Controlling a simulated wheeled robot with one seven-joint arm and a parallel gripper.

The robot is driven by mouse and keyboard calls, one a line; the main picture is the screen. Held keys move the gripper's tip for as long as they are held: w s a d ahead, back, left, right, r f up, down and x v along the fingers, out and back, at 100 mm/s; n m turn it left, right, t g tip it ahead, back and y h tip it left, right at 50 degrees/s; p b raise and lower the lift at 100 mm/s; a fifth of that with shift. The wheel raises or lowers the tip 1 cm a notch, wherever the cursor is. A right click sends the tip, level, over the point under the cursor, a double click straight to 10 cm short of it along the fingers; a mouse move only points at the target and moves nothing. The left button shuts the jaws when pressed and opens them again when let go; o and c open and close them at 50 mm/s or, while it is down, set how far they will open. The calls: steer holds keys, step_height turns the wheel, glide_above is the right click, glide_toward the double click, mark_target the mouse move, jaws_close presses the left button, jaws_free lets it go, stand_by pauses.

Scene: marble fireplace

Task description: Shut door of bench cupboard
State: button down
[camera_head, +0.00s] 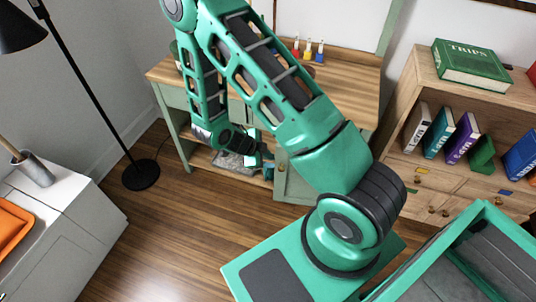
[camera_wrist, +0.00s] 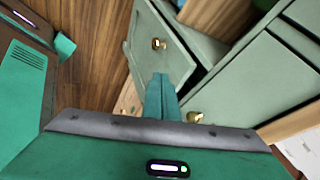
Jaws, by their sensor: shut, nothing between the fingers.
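The bench (camera_head: 330,85) has a wooden top and a grey-green body. Its cupboard door (camera_head: 297,186) shows low on the right in the head view, partly hidden by my arm. In the wrist view the door (camera_wrist: 142,62) is a grey-green panel with a brass knob (camera_wrist: 158,43). My gripper (camera_head: 268,158) is shut and empty. In the wrist view its fingers (camera_wrist: 161,80) overlap the door's lower part; I cannot tell whether they touch it.
Another grey-green front (camera_wrist: 265,75) with a brass knob (camera_wrist: 195,117) is right of the door. A bookshelf (camera_head: 405,85) stands right of the bench. A black floor lamp (camera_head: 141,175) and a white cabinet (camera_head: 70,225) are at left. The wooden floor (camera_head: 175,235) between is clear.

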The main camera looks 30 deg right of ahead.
mark_target(284, 154)
steer(key=shift+w+d+f, duration=0.6)
steer(key=shift+d+f, duration=0.35)
steer(key=shift+d, duration=0.25)
steer(key=shift+w+d+f, duration=0.6)
steer(key=shift+d+f, duration=0.35)
steer(key=shift+d, duration=0.2)
steer(key=shift+w+d+f, duration=0.6)
steer(key=shift+d+f, duration=0.35)
steer(key=shift+d, duration=0.25)
